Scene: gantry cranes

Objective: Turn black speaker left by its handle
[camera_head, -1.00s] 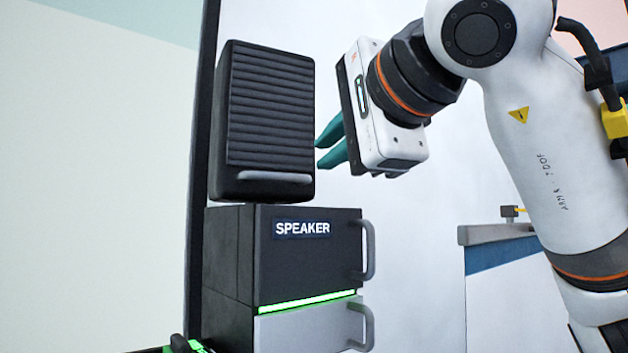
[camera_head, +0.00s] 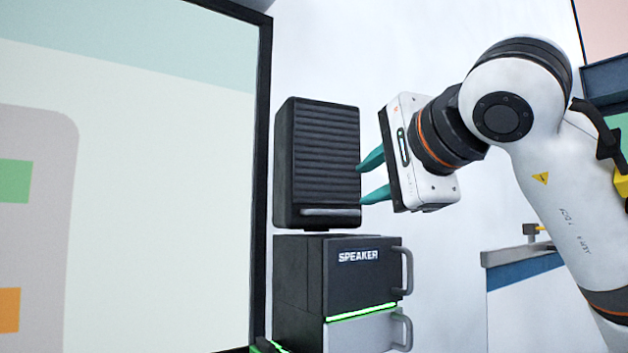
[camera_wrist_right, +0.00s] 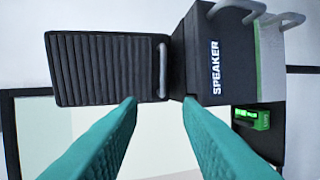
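The black speaker (camera_head: 322,150) is an upright box with a ridged front, above a dark cabinet labelled SPEAKER (camera_head: 362,282). Its grey bar handle (camera_head: 332,212) runs along the bottom of its front. In the right wrist view the speaker (camera_wrist_right: 105,68) appears turned on its side, and the handle (camera_wrist_right: 163,70) shows ahead, across the gap between the fingertips. My right gripper (camera_head: 364,185) is open and empty, its teal fingers just right of the speaker in the head view. I cannot tell whether a fingertip touches it. My left gripper is out of view.
The cabinet has two grey handles (camera_head: 407,270) on its right side and a green lit strip (camera_head: 362,311). A large dark-framed panel (camera_head: 264,190) stands close on the left. A grey-topped counter (camera_head: 520,255) is at the right. A green device (camera_wrist_right: 251,119) sits by the cabinet.

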